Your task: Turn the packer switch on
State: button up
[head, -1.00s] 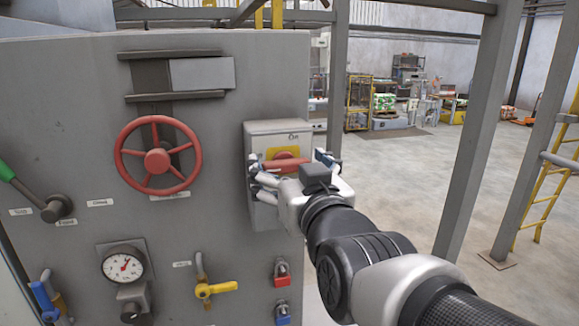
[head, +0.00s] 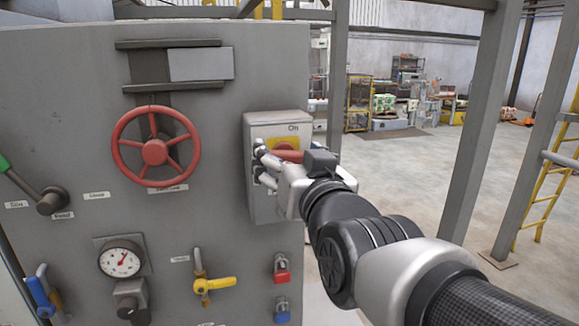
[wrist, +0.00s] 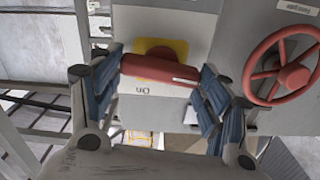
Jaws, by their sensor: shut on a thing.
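The packer switch is a grey box (head: 290,124) on the right edge of the machine panel. It has a yellow plate (head: 276,143), an "On" label and a red handle (head: 289,156). My gripper (head: 268,163) is at the front of the box and hides part of the handle in the head view. In the wrist view, the red handle (wrist: 158,69) lies between the blue-grey fingers of my gripper (wrist: 161,65), one finger at each end. The gripper is shut on the handle. The handle is slightly tilted in the wrist view, where the "On" label appears upside down.
A red handwheel (head: 155,152) is left of the switch. Below are a gauge (head: 121,259), a yellow valve handle (head: 214,284) and a red padlock (head: 282,271). A grey post (head: 480,130) stands right of my arm. Open floor (head: 400,180) lies behind.

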jog(key=m+b, duration=0.1)
jog(key=b, duration=0.1)
jog(key=m+b, duration=0.2)
jog(key=shift+f+m, duration=0.25)
jog(key=shift+m, duration=0.05)
jog(key=m+b, duration=0.3)
jog(key=shift+d+m, duration=0.1)
jog(key=shift+m, duration=0.2)
jog(key=m+b, duration=0.1)
jog(key=m, duration=0.3)
jog(key=shift+d+r+m+b, duration=0.1)
jog(key=shift+m+b, duration=0.2)
jog(key=shift+b, duration=0.1)
jog(key=shift+m, duration=2.2)
jog(key=o, duration=1.1)
jog(key=shift+w, duration=0.1)
jog(key=shift+c, duration=0.2)
